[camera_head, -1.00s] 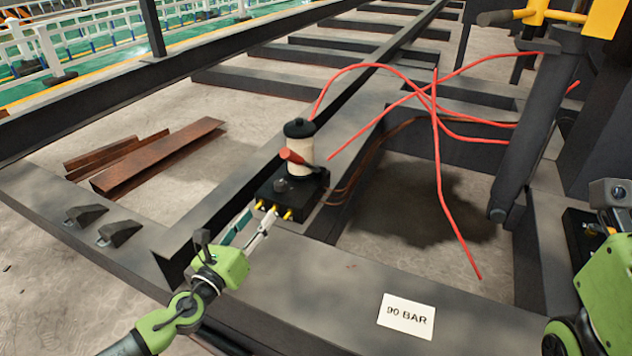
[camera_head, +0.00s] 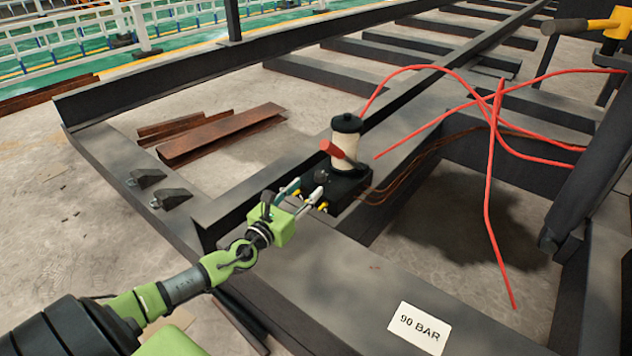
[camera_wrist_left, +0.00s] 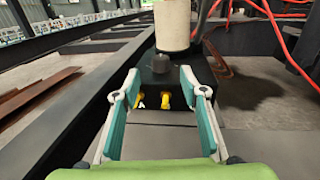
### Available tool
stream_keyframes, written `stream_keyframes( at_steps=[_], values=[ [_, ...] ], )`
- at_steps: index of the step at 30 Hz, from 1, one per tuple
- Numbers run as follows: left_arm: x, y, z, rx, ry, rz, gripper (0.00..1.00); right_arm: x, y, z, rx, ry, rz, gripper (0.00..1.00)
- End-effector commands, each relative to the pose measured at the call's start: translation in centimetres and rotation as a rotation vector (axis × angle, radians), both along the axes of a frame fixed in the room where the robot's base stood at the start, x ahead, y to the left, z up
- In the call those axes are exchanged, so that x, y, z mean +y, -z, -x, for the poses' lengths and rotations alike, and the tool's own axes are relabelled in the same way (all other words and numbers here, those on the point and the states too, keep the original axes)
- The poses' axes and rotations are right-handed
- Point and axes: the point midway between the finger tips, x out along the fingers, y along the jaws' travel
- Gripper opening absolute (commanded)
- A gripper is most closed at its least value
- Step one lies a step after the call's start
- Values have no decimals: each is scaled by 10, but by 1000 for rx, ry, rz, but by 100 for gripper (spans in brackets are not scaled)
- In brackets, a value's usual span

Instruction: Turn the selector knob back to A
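The selector knob (camera_head: 322,177) is a small dark knob on top of the black pump box (camera_head: 350,187), in front of the cream cylinder (camera_head: 345,150). In the left wrist view the knob (camera_wrist_left: 161,63) stands straight ahead, between and beyond the fingertips. My left gripper (camera_head: 307,190) is open and empty at the front of the box; its teal-padded fingers (camera_wrist_left: 160,78) are spread apart. A white mark like an A shows beside the yellow fittings (camera_wrist_left: 166,100). The knob's pointing direction is too small to tell. My right gripper is out of view.
A red-ended lever (camera_head: 335,149) juts out by the cylinder, above the knob. Red hoses (camera_head: 490,150) curve off to the right. A "90 BAR" sign (camera_head: 419,328) lies on the front beam. Rusty steel pieces (camera_head: 220,135) lie at left.

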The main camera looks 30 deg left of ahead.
Motion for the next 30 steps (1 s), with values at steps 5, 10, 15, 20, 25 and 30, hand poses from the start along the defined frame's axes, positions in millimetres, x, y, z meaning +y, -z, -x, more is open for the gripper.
stream_keyframes(
  at_steps=[5, 10, 15, 20, 25, 30],
  values=[
    [1, 0, -27, -3, 0, 2, 39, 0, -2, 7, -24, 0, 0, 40],
    [2, 0, -47, -2, 0, 0, 39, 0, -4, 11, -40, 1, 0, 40],
    [2, 0, -57, 0, 0, 0, 39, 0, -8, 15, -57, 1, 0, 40],
    [2, 0, -59, 0, 1, 0, 39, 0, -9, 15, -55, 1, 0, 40],
    [2, 0, -59, 0, 1, 0, 39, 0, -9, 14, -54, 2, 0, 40],
    [2, 0, -59, 0, 1, 0, 1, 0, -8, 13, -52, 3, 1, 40]
  ],
)
